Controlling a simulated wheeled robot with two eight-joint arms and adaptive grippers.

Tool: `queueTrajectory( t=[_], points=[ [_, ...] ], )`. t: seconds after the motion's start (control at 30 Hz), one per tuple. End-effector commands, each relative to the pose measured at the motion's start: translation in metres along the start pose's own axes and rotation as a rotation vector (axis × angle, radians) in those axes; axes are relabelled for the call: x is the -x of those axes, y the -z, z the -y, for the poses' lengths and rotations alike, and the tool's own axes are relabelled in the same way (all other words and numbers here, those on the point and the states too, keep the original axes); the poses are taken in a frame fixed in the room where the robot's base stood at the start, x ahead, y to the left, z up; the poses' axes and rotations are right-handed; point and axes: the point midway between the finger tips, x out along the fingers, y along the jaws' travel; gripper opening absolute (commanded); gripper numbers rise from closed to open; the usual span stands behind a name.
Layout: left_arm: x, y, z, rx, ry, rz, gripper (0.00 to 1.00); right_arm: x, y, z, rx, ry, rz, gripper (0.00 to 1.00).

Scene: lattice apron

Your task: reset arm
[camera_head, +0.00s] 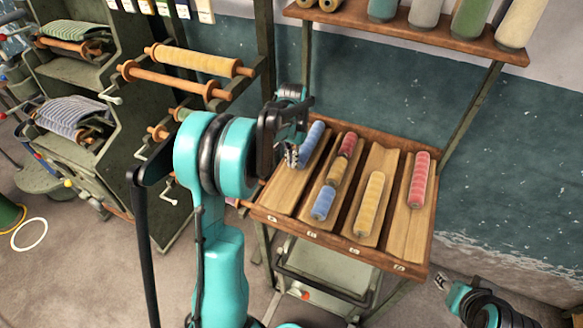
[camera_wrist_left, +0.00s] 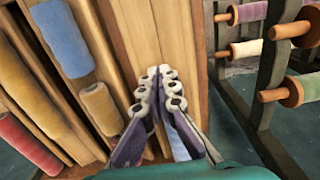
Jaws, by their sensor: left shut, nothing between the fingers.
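My left gripper (camera_head: 291,155) is over the left end of the slotted wooden tray (camera_head: 345,243), beside a blue roll (camera_head: 312,142) in the leftmost slot. The left wrist view shows its fingers (camera_wrist_left: 158,88) shut with nothing held, over bare wood. A bit of blue shows behind the fingers there. The second slot holds a red roll (camera_head: 348,144), a tan roll (camera_head: 336,172) and another blue roll (camera_head: 323,203). The third holds a yellow roll (camera_head: 369,203), the fourth a red roll (camera_head: 418,180). My right gripper (camera_head: 441,282) is low at the right, away from the tray; its opening is too small to judge.
A rack with a yellow spool (camera_head: 200,61) and wooden rods stands left of the tray. A shelf (camera_head: 400,32) with large rolls hangs above it. A green cabinet (camera_head: 85,72) with folded cloth is at the left. Floor is open at lower right.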

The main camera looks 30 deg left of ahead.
Motion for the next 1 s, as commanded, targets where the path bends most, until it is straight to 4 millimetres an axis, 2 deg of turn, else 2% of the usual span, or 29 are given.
queueTrajectory(
  t=[0.03,0.2,0.43,0.57,0.67,0.8,1.0],
  points=[
    [0.009,-0.001,0.000,0.000,0.000,0.000,0.00,0.002,0.001,0.000,0.000,0.000,0.000,0.40],
    [0.024,-0.001,0.000,0.000,0.000,0.000,0.00,0.004,0.002,0.000,0.000,0.000,0.000,0.40],
    [0.026,-0.002,-0.001,-0.001,0.001,-0.003,0.00,0.003,0.002,0.000,0.000,0.000,0.000,0.40],
    [0.034,-0.013,-0.013,-0.008,0.006,-0.037,0.00,-0.002,-0.002,0.000,0.000,0.000,0.000,0.40],
    [0.046,-0.032,-0.031,-0.021,0.014,-0.093,0.00,-0.011,-0.008,0.000,0.000,0.000,0.000,0.40],
    [0.058,-0.069,-0.061,-0.039,0.022,-0.200,0.00,-0.024,-0.017,0.000,0.000,0.000,0.000,0.40],
    [0.057,-0.128,-0.096,-0.063,0.017,-0.353,0.00,-0.041,-0.030,0.000,0.000,0.000,0.000,0.40]
  ],
)
